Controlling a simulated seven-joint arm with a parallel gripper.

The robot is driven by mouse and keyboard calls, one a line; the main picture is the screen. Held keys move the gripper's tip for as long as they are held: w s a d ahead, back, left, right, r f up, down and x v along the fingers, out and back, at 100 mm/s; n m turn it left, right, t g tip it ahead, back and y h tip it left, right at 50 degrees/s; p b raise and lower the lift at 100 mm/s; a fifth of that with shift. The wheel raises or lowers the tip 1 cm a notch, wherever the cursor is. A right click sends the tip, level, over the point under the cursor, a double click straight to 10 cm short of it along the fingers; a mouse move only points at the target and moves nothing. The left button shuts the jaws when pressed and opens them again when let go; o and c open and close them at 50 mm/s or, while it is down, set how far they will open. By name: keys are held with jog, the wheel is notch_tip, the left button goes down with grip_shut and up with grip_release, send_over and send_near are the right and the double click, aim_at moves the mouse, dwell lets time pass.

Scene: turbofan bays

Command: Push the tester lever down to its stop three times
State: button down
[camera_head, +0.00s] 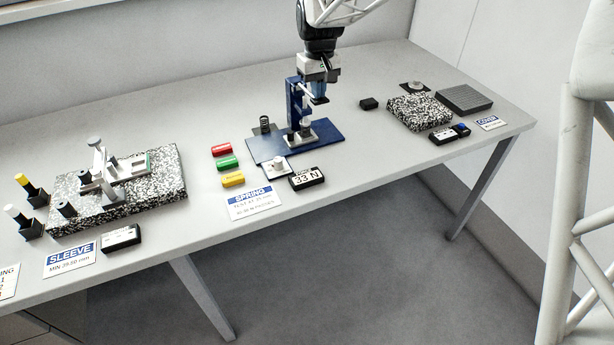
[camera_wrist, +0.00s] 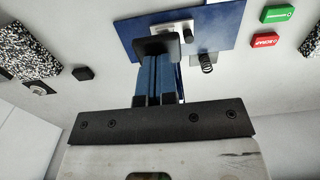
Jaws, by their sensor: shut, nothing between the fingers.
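The spring tester stands mid-table, with a blue column (camera_head: 295,103) on a blue base plate (camera_head: 325,136). A light lever bar (camera_head: 307,88) shows near the column top, partly hidden by my gripper. My gripper (camera_head: 319,97) is shut and empty, pointing down at the lever's right end. I cannot tell whether it touches the lever. In the wrist view my blue fingers (camera_wrist: 157,80) reach toward a dark pad (camera_wrist: 158,45) over the blue plate (camera_wrist: 222,24). The black readout (camera_head: 307,179) in front of the tester shows 33 N.
A coil spring (camera_head: 265,123) stands left of the column. Red (camera_head: 221,149), green (camera_head: 228,163) and yellow (camera_head: 233,180) blocks lie left of the plate. A SPRING card (camera_head: 255,202) lies in front. A speckled block (camera_head: 420,112) stands to the right, and a speckled sleeve station (camera_head: 165,180) to the left.

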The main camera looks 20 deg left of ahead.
notch_tip(320, 180, up, 10)
dwell(1.5)
dwell(0.4)
jog(key=s+d+r+m, duration=0.1)
jog(key=s+d+m, duration=0.1)
jog(key=s+d, duration=0.5)
jog(key=s+d+r+m+t, duration=0.1)
jog(key=s+d, duration=0.1)
jog(key=d, duration=0.9)
jog(key=s+d+r+m, duration=0.15)
jog(key=s+d, duration=0.35)
jog(key=d, duration=0.5)
jog(key=s+d+f+m, duration=0.2)
jog(key=s+d+f, duration=0.2)
jog(key=s+d, duration=0.3)
jog(key=s+d+f+m+t, duration=0.1)
jog(key=s+d+f, duration=0.4)
jog(key=s, duration=0.9)
jog(key=d+m, duration=0.1)
jog(key=d, duration=0.2)
jog(key=shift+s+m+t, duration=0.2)
jog(key=shift+m+t, duration=0.1)
jog(key=shift+m, duration=0.05)
